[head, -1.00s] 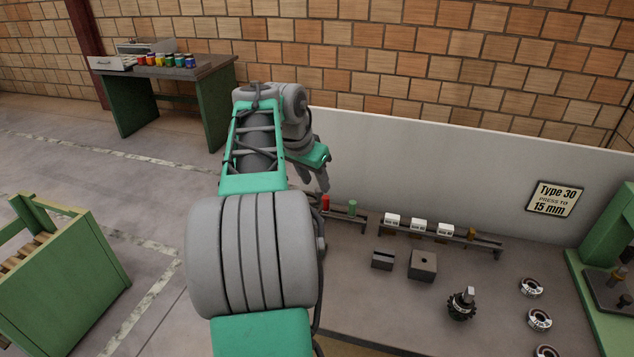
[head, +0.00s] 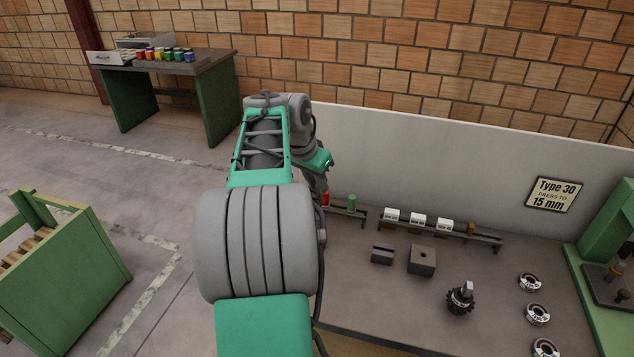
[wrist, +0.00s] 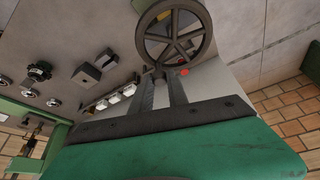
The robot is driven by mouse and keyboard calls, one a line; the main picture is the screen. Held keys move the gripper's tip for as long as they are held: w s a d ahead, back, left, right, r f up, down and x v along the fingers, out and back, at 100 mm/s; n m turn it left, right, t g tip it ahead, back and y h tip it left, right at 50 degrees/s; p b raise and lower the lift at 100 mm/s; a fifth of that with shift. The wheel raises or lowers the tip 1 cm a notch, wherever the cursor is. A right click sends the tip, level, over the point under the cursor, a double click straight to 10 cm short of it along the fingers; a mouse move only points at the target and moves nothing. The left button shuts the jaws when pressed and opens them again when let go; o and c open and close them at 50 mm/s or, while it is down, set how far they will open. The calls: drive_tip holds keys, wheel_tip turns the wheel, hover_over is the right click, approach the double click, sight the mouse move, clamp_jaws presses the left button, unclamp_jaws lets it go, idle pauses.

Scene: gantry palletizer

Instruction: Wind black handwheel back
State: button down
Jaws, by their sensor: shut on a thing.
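The black handwheel (wrist: 174,40) shows at the top of the wrist view, with a dark rim, several spokes and a hub. My gripper (wrist: 163,73) reaches up to the lower part of its rim, and its two fingers are shut on the rim there. In the head view my gripper (head: 323,193) is partly visible beyond my arm, low over the bench. The handwheel is hidden behind my arm in that view.
Red (head: 325,199) and green (head: 352,202) cylinders stand close by my gripper. White blocks (head: 417,219) sit on a rail. Grey blocks (head: 421,261), a black gear part (head: 460,299) and several rings (head: 538,313) lie on the bench. A pale panel (head: 440,170) stands behind.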

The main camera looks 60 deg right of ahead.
drive_tip(key=shift+d+n+b, duration=0.1)
drive_tip(key=shift+n+b, duration=0.2)
drive_tip(key=shift+b, duration=0.05)
drive_tip(key=shift+w+d+f+n+t+b, duration=0.1)
drive_tip(key=shift+w+d+n+t+b, duration=0.15)
drive_tip(key=shift+n+b, duration=0.35)
drive_tip(key=shift+d+f+n+t+b, duration=0.1)
drive_tip(key=shift+n+t+b, duration=0.25)
drive_tip(key=shift+n+b, duration=0.25)
drive_tip(key=n, duration=0.2)
drive_tip(key=w+n+t+b, duration=0.1)
drive_tip(key=shift+d+r+n, duration=0.15)
drive_tip(key=shift+d+n, duration=0.25)
drive_tip(key=n, duration=0.1)
drive_tip(key=w+n+t+p, duration=0.1)
drive_tip(key=n, duration=0.1)
drive_tip(key=n+y, duration=0.1)
drive_tip(key=shift+w+d+r+t+p, duration=0.25)
drive_tip(key=shift+t+p, duration=0.1)
drive_tip(key=shift+t, duration=0.05)
drive_tip(key=shift+w+n+y+p, duration=0.3)
drive_tip(key=shift+n+p, duration=0.3)
drive_tip(key=shift+n, duration=0.4)
drive_tip(key=shift+w+a+f+n+t+y+p, duration=0.15)
drive_tip(key=shift+w+n+t+y+p, duration=0.3)
drive_tip(key=shift+n+p, duration=0.6)
drive_tip(key=shift+n, duration=0.25)
drive_tip(key=c, duration=1.3)
unclamp_jaws()
